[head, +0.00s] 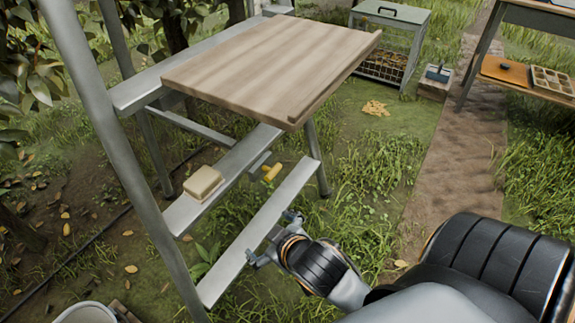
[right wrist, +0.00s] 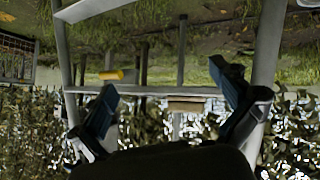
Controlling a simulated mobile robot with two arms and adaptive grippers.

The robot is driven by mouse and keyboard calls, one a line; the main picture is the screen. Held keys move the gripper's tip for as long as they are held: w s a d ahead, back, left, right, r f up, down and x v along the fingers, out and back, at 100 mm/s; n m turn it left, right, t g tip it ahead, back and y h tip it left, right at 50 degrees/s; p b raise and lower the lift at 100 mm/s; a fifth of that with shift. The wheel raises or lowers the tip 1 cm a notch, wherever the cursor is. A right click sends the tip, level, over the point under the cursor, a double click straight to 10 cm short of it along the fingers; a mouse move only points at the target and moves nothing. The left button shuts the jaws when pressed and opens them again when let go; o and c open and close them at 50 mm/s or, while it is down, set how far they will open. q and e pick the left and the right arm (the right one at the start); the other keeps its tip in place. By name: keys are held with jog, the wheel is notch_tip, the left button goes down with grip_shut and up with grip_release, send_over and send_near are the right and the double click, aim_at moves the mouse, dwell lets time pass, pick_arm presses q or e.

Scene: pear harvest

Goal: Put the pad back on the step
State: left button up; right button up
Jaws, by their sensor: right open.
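The pad (head: 203,183), a cream block, lies flat on the upper step (head: 180,218) of the metal step stand, near its left end. In the right wrist view, which looks upside down, a tan strip (right wrist: 187,106) against the step (right wrist: 150,90) seems to be the pad. My right gripper (head: 268,238) is open and empty, close to the lower step (head: 230,262), to the right of and lower than the pad. Its two fingers (right wrist: 170,95) stand wide apart in the right wrist view. My left gripper is not in view.
A yellow-handled object (head: 272,172) is near the upper step's right part; its yellow part also shows in the right wrist view (right wrist: 112,75). A wooden board (head: 270,60) overhangs the steps. A side rail (head: 105,130) stands left of the pad. A bucket (head: 86,313) is at lower left.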

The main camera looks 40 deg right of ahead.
jog(key=s+a+f+g+y, duration=0.1)
jog(key=s+a+f+g, duration=0.1)
jog(key=s+f+g, duration=0.3)
jog(key=s+f, duration=0.1)
jog(key=s, duration=0.3)
jog(key=shift+s+a+m+y, duration=0.3)
jog(key=shift+s+a+y, duration=0.05)
jog(key=shift+y, duration=0.05)
jog(key=shift+f, duration=0.1)
